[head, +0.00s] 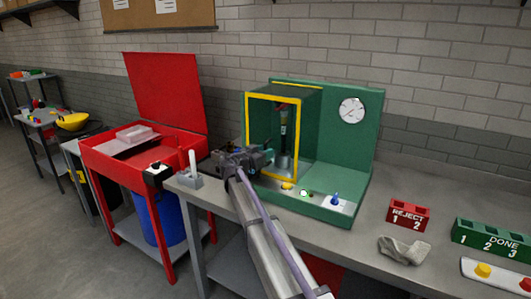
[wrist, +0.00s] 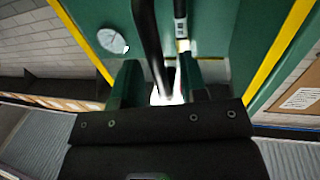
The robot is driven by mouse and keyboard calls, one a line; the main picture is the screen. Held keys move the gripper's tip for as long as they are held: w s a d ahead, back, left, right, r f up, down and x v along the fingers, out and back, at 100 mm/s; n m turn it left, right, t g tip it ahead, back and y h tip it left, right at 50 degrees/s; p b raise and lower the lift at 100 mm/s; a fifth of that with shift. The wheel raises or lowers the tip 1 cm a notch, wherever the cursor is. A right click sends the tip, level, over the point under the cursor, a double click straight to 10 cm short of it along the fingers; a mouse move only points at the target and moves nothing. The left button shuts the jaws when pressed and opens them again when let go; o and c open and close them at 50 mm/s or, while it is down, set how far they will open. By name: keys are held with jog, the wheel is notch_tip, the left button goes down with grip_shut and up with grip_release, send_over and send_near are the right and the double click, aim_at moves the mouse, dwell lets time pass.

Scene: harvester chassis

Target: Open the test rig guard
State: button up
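The test rig (head: 340,150) is a green stand on the bench with a round dial (head: 352,110). Its guard (head: 272,97) is a yellow-edged frame standing upright at the front of the green housing; a dark and silver test column shows inside it. My gripper (head: 265,160) is at the lower left of the guard frame. In the wrist view, a dark bar (wrist: 147,40) runs down between my two fingers (wrist: 160,88), with a gap beside it, so the fingers look open around it. Whether the bar is the guard's handle, and any contact, I cannot tell.
A red cabinet (head: 165,75) with its lid up stands left of the bench. A grey holder (head: 190,180) sits on the bench's left end. A reject box (head: 408,214), a grey cloth (head: 400,250) and a done box (head: 490,238) lie to the right. Buttons line the rig's front.

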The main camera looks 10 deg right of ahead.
jog(key=shift+w+d, duration=0.3)
jog(key=shift+d, duration=0.05)
grip_shut()
dwell(0.3)
